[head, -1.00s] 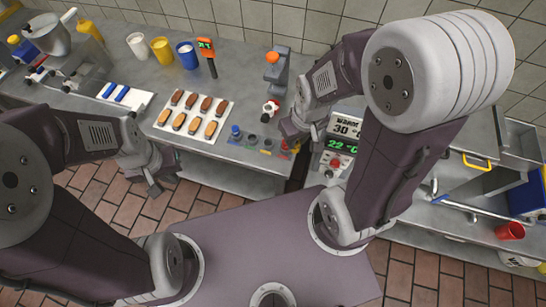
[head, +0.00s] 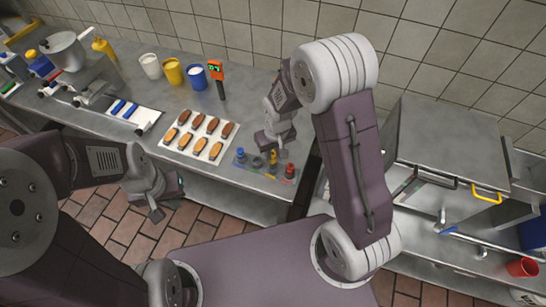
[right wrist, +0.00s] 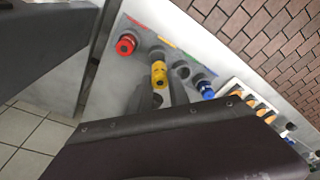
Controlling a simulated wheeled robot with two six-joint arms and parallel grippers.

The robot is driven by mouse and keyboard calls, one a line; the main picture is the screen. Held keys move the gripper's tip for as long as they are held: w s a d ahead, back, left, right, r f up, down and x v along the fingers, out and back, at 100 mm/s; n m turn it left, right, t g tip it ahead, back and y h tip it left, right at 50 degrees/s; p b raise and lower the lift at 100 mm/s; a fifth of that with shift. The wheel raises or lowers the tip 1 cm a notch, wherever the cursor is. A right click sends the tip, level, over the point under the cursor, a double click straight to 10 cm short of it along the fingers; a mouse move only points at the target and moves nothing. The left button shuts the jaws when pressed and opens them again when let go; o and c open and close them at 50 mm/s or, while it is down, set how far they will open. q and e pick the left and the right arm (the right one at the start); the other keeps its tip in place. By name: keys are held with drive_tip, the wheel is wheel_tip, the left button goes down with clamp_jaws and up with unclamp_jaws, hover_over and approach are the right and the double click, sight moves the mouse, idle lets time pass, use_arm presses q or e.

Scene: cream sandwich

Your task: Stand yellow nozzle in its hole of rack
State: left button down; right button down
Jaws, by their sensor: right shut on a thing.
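The rack (head: 258,164) stands near the front edge of the counter, with blue (head: 240,154) and red (head: 290,170) nozzles at its ends. The yellow nozzle (head: 273,155) is at the rack between them. My right gripper (head: 272,142) is above the rack, shut on the yellow nozzle. In the right wrist view the yellow nozzle (right wrist: 159,76) is at the fingertips, close to a grey holder beside the red nozzle (right wrist: 126,44). I cannot tell how far it sits in the hole. My left gripper (head: 165,203) is open and empty, in front of the counter.
A white tray (head: 184,153) with several filled buns lies left of the rack. An empty holder (right wrist: 182,71) stands between the yellow and blue nozzles. Cups (head: 173,72) and an orange thermometer (head: 216,72) stand behind. My right forearm covers part of the counter.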

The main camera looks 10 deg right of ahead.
sight(274, 160)
drive_tip(key=shift+s+f, duration=0.15)
drive_tip(key=shift+f, duration=0.05)
drive_tip(key=f, duration=0.2)
drive_tip(key=shift+s+d+f, duration=0.1)
drive_tip(key=shift+s+f, duration=0.1)
drive_tip(key=shift+f, duration=0.15)
drive_tip(key=shift+w+f, duration=0.1)
drive_tip(key=shift+f, duration=0.25)
drive_tip(key=shift+w+f, duration=0.1)
drive_tip(key=shift+w, duration=0.05)
drive_tip(key=shift+f, duration=0.15)
drive_tip(key=c, duration=1.4)
unclamp_jaws()
drive_tip(key=shift+o, duration=0.8)
